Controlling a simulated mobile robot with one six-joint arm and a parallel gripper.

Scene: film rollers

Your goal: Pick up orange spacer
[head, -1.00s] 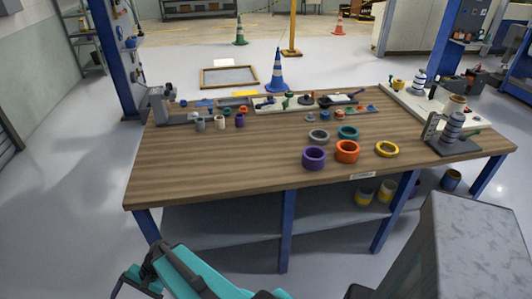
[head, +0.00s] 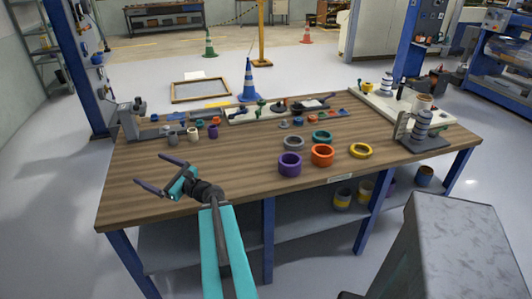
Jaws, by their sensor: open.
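The orange spacer (head: 322,155) is a thick ring standing on the wooden table near its front edge, right of centre. A purple spacer (head: 290,164) is close on its left, a grey ring (head: 293,143) behind left, a teal ring (head: 322,137) behind it, and a yellow ring (head: 360,151) to its right. My gripper (head: 155,173) is over the left part of the table, well left of the orange spacer. Its two dark fingers are spread wide and hold nothing.
The wooden table (head: 215,188) is bare around my gripper and up to the purple spacer. Small parts and tools line its back edge. A vise-like fixture (head: 130,120) stands at back left, and a stand with a stacked roller (head: 421,130) at right.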

